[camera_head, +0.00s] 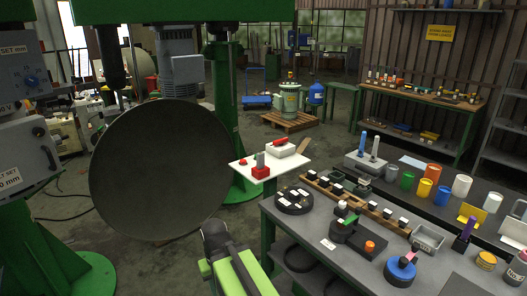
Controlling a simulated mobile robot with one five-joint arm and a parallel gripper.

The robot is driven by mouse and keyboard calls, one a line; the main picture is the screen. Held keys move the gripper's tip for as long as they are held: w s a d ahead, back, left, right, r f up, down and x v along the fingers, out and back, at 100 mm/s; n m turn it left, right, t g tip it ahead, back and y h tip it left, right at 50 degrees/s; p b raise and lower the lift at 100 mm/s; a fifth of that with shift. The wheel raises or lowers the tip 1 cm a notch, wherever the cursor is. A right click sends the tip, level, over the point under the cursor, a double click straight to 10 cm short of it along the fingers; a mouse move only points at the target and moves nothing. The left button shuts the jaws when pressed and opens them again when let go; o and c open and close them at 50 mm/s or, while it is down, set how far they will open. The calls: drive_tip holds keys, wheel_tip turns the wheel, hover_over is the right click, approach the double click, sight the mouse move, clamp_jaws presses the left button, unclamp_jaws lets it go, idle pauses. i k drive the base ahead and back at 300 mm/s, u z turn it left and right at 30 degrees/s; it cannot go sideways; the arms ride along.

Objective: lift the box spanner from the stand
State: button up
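I cannot tell for sure which thing is the box spanner. Two upright rods with blue tops (364,143) stand in a light grey block (355,165) at the back of the dark grey bench. A purple upright piece (468,228) stands in a dark holder (461,245) at the bench's right. A grey upright piece (260,159) stands in a red block (261,173) on a small white table. My gripper (215,236) is dark, at the bottom centre on the end of my green arm, left of the bench and apart from all of these. Its fingertips are not clear enough to show open or shut.
The bench (310,229) carries a black round tray (294,207), a wooden strip with several dark blocks (377,209), a dark green fixture (352,236), and coloured cups. A large dark disc (160,170) hangs at the left. Floor shows between disc and bench.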

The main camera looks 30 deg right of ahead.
sight(364, 180)
drive_tip(key=z, duration=0.05)
drive_tip(key=i, duration=2.05)
drive_tip(key=z, duration=0.75)
